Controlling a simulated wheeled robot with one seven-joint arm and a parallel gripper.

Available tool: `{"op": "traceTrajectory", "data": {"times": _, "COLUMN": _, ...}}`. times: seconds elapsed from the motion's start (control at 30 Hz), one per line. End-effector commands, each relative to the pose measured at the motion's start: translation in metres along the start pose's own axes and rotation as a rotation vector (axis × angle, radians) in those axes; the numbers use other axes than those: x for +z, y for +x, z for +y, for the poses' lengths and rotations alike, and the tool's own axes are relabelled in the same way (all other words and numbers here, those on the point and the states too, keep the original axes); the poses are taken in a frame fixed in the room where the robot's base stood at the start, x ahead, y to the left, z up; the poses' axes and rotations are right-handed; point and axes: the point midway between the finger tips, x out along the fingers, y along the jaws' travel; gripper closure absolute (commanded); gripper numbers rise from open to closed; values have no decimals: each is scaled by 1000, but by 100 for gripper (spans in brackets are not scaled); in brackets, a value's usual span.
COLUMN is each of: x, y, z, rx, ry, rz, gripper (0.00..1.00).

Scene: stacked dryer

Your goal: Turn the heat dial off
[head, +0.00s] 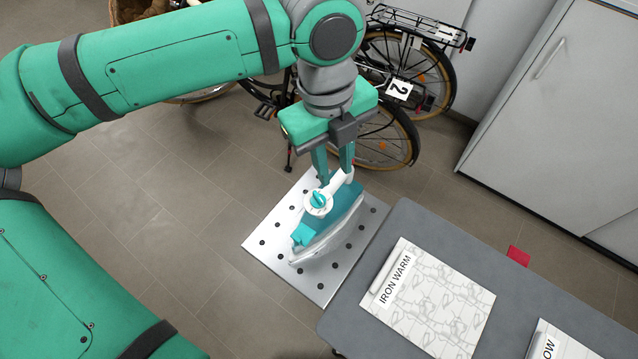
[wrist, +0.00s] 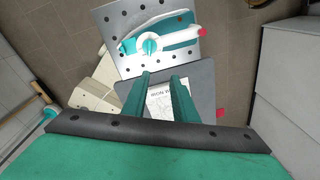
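A white and teal iron (head: 328,231) rests on a perforated metal plate (head: 270,243). Its heat dial (head: 318,200) is a white disc with a teal grip bar, on top near the handle; its markings are too small to read. The dial also shows in the wrist view (wrist: 150,46), with its bar roughly upright in the picture. My gripper (head: 335,168) is over the handle end of the iron, close to the dial. In the wrist view, my gripper (wrist: 162,76) has its two fingers apart with nothing between them, and the dial lies beyond the fingertips.
The grey ironing board (head: 345,315) adjoins the plate and carries an "IRON WARM" sheet (head: 450,310). A red tag (head: 518,256) sticks out from its edge. A bicycle (head: 410,75) stands behind my gripper. A pale cabinet (head: 570,120) is at right. Floor left of the plate is clear.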

Motion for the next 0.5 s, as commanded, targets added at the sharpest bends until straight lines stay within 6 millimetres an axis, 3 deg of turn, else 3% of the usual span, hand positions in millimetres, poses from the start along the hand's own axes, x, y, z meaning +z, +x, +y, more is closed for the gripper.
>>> {"op": "traceTrajectory", "data": {"times": 0.1, "x": 14, "y": -4, "z": 14, "rx": 53, "ry": -49, "rz": -53, "gripper": 74}}
{"op": "traceTrajectory", "data": {"times": 0.27, "x": 20, "y": 0, "z": 21, "rx": 73, "ry": -70, "rz": -71, "gripper": 74}}
{"op": "traceTrajectory", "data": {"times": 0.5, "x": 22, "y": 35, "z": 24, "rx": 71, "ry": -69, "rz": -68, "gripper": 74}}
